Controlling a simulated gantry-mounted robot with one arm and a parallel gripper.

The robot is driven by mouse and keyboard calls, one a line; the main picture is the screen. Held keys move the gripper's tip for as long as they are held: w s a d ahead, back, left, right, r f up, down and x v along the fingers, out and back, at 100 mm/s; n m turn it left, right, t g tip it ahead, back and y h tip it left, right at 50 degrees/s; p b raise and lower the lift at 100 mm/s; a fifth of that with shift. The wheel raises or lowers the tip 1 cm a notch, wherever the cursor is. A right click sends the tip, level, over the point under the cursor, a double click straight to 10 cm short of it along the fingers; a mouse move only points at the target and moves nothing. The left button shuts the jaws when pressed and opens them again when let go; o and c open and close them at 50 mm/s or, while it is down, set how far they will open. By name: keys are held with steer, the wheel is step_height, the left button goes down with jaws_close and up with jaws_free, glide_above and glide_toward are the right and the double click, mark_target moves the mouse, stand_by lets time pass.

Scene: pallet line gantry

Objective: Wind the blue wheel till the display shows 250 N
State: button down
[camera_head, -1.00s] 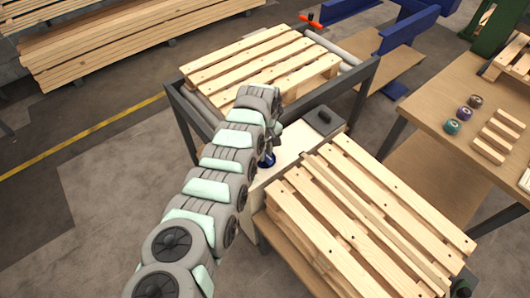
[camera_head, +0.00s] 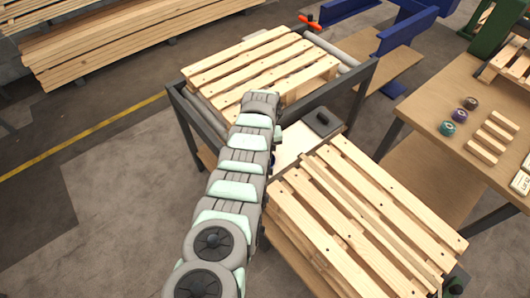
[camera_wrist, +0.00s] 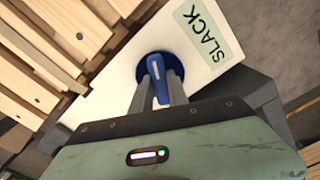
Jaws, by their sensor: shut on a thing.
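The blue wheel (camera_wrist: 152,66) sits on a white panel (camera_wrist: 120,88) in the wrist view, with a blue grip bar carrying a pale stripe. My gripper (camera_wrist: 163,82) is shut on this bar, one grey finger on each side. The display (camera_wrist: 208,34) beside the wheel is a pale green plate reading "SLACK"; no number is seen on it. In the head view my arm hides nearly all of the wheel, and the display's text cannot be read there.
A pallet (camera_head: 365,215) lies close on the right of the panel. Another pallet (camera_head: 262,68) rests on the roller frame behind. A dark box (camera_head: 322,122) stands at the panel's far end. A side table (camera_head: 430,95) holds coloured rolls and wood blocks.

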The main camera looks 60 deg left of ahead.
steer(key=m, duration=0.6)
stand_by(0.6)
steer(key=c, duration=1.3)
jaws_free()
steer(key=shift+r, duration=0.1)
step_height(320, 180, up, 11)
steer(key=p, duration=0.2)
steer(key=shift+p, duration=0.3)
steer(key=shift+f, duration=0.2)
